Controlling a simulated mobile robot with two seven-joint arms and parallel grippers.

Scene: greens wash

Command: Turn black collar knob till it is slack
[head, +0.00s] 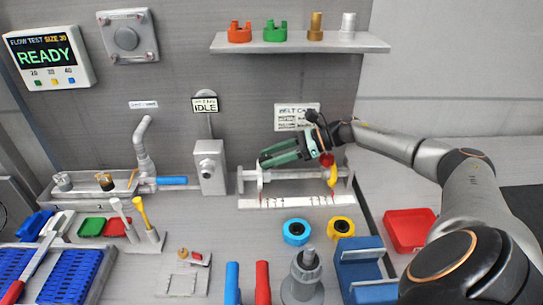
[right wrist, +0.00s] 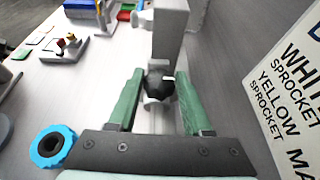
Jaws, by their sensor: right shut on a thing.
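The black collar knob (right wrist: 160,86) shows in the right wrist view, between the green fingers of my right gripper (right wrist: 160,76). The gripper is shut on it, in front of a grey block. In the head view my right gripper (head: 263,160) reaches in from the right and points left, over the left end of the belt shaft stand. Its fingers hide the knob there. A white sprocket (head: 260,180) is on the shaft just below the fingertips. A yellow sprocket (head: 333,177) is at the right end, with a red knob (head: 327,160) by it. My left gripper is not in view.
A grey box (head: 211,168) with an IDLE sign stands left of the gripper. A blue ring (head: 296,232) and a yellow ring (head: 341,228) lie in front of the stand. A shelf (head: 300,42) with coloured parts hangs above. A red tray (head: 409,229) is at right.

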